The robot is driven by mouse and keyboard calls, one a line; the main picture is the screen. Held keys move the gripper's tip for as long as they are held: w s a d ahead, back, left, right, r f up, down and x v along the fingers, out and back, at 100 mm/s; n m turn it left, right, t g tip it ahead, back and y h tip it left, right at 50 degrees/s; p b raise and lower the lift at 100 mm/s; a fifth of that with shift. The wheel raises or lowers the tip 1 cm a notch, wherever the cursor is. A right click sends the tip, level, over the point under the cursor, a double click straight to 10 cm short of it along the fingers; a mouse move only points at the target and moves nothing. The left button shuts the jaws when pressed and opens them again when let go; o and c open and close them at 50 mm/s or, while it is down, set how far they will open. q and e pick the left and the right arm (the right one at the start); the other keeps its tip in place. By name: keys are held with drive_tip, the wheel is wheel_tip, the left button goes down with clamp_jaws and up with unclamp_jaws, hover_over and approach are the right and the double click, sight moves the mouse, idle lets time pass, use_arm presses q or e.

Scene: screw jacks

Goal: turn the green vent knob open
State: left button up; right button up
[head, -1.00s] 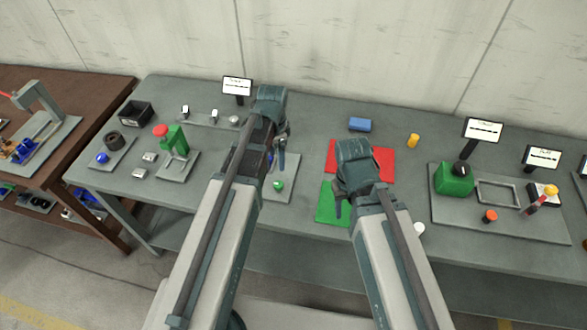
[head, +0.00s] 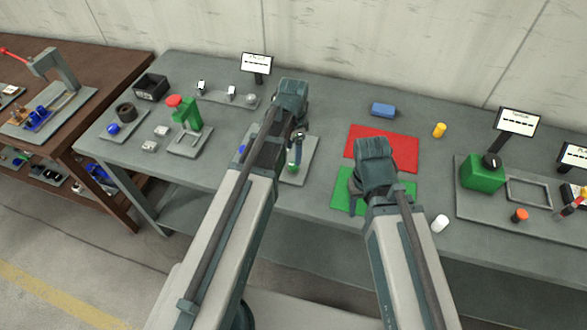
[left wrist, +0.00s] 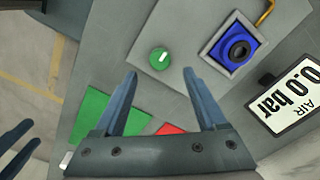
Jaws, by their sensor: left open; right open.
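The green vent knob (left wrist: 159,58) is round with a white mark and sits on a grey plate (left wrist: 185,30). In the left wrist view it lies just beyond the tips of my left gripper (left wrist: 160,72), between their lines. My left gripper is open and empty; whether it touches the knob is unclear. In the head view the left gripper (head: 296,155) is over the plate and partly hides the knob (head: 291,168). My right gripper (head: 353,192) is open over the green mat (head: 342,203). A display (left wrist: 295,95) reads 0.0 bar, AIR.
A blue part in a grey frame (left wrist: 209,52) and a yellow bent rod (left wrist: 265,13) share the knob's plate. A red mat (head: 360,140), a blue block (head: 383,109) and a white cylinder (head: 440,223) lie to the right. A green stand with red top (head: 188,113) is left.

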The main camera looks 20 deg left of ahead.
sight(293, 165)
use_arm(q)
wheel_tip(293, 165, down, 6)
drive_tip(key=b, duration=0.5)
drive_tip(key=shift+f, duration=0.15)
clamp_jaws()
